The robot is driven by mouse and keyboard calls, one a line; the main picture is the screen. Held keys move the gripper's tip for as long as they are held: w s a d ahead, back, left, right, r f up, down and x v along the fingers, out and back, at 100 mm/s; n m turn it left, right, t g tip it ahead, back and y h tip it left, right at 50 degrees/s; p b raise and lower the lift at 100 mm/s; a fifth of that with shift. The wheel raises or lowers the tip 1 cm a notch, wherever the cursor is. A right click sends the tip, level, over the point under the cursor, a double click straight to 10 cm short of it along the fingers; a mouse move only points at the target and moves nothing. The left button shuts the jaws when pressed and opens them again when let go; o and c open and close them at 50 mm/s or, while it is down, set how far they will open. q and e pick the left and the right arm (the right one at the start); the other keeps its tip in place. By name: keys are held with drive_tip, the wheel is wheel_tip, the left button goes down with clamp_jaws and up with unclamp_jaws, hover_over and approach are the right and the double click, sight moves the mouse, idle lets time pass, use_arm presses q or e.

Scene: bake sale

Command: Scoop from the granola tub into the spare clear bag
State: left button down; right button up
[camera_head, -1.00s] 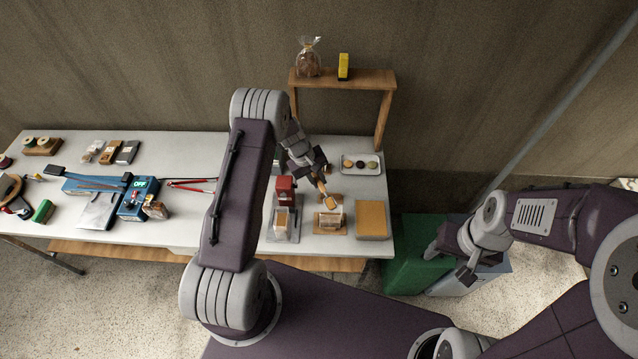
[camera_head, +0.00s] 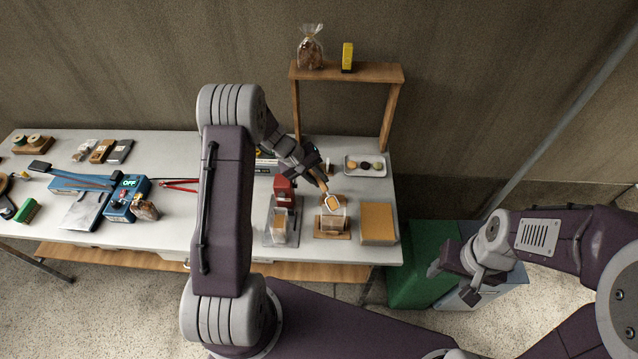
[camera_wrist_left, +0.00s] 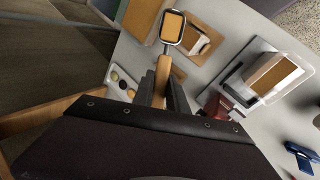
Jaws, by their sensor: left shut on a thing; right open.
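My left gripper (camera_head: 320,176) is shut on the wooden handle of a scoop (camera_head: 333,201). In the left wrist view the scoop's metal-rimmed head (camera_wrist_left: 173,27) is filled with tan material. It is over or just beside a clear bag (camera_head: 333,224) in a wooden holder. Another clear bag (camera_head: 279,228) with tan contents stands on a grey scale. A square tub (camera_head: 378,222), which looks like the granola tub, has a tan top surface at the table's right end. I cannot tell which bag is the spare. My right gripper (camera_head: 452,283) is open and empty, right of the table.
A red device (camera_head: 284,187) stands behind the scale bag. A tray of cookies (camera_head: 365,164) lies at the back right, under a wooden shelf (camera_head: 365,72). A blue sealer (camera_head: 120,207) is at left. Green (camera_head: 410,290) and grey bins stand beside the table.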

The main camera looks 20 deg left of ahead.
use_arm(q)
drive_tip(key=shift+s+a+f+m+t+h+b, duration=0.25)
drive_tip(key=shift+h+b, duration=0.4)
drive_tip(key=shift+b, duration=1.65)
drive_tip(key=shift+w+f+m+t+h+b, duration=0.25)
drive_tip(key=shift+t+h+b, duration=0.3)
drive_tip(key=shift+b, duration=1.8)
drive_tip(key=shift+s+a+f+m+t+h+b, duration=0.25)
drive_tip(key=shift+h+b, duration=0.45)
drive_tip(key=shift+b, duration=1.6)
drive_tip(key=h+b, duration=0.1)
drive_tip(key=b, duration=0.2)
drive_tip(key=m+t+h+b, duration=0.1)
drive_tip(key=h+b, duration=0.1)
drive_tip(key=b, duration=0.2)
drive_tip(key=shift+a+f+m, duration=0.2)
drive_tip(key=shift+m, duration=0.05)
